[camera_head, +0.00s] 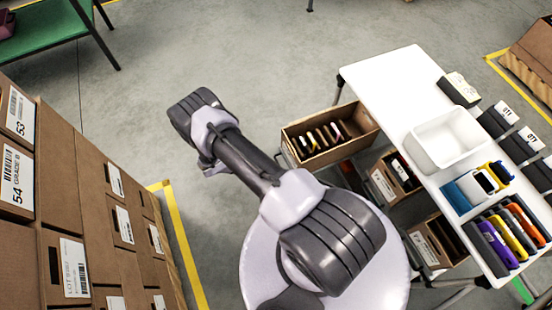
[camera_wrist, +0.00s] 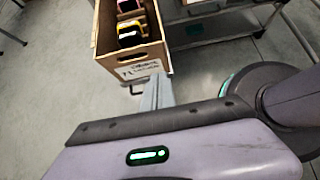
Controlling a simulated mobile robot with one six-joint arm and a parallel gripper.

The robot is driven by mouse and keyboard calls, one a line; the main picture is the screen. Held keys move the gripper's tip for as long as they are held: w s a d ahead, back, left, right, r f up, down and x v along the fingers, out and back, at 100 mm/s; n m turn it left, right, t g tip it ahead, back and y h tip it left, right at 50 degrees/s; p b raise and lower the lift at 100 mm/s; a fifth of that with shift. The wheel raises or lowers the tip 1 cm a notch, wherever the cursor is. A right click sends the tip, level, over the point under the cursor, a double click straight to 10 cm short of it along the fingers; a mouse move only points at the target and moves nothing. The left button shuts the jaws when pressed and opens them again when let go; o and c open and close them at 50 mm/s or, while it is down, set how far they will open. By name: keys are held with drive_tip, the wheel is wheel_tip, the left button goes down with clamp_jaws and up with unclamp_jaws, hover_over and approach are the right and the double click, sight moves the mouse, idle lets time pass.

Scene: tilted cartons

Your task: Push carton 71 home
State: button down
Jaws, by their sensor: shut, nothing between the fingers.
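An open brown carton (camera_head: 330,138) sticks out from under the white table in the head view, with several dark and coloured items standing in it. In the wrist view, the carton (camera_wrist: 105,58) shows its end wall with a white label that seems to read 71, seen inverted. My gripper (camera_wrist: 158,78) is shut and empty, its grey fingers at the lower right corner of that end wall. I cannot tell whether they touch it.
The white table (camera_head: 400,85) holds a white bin (camera_head: 445,138) and several coloured devices. Other cartons (camera_head: 395,176) sit below it. A wall of stacked cartons (camera_head: 80,215) stands at the left. Grey floor (camera_head: 240,60) is open between them.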

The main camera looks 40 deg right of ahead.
sight(299, 161)
drive_tip(key=b+x, duration=0.1)
drive_tip(key=x, duration=0.3)
drive_tip(key=d+r+b+x, duration=0.1)
drive_tip(key=x, duration=0.3)
drive_tip(key=b+x, duration=0.1)
drive_tip(key=x, duration=0.3)
drive_tip(key=shift+s+d+r, duration=0.15)
drive_tip(key=shift+s+d, duration=0.2)
drive_tip(key=shift+d, duration=0.45)
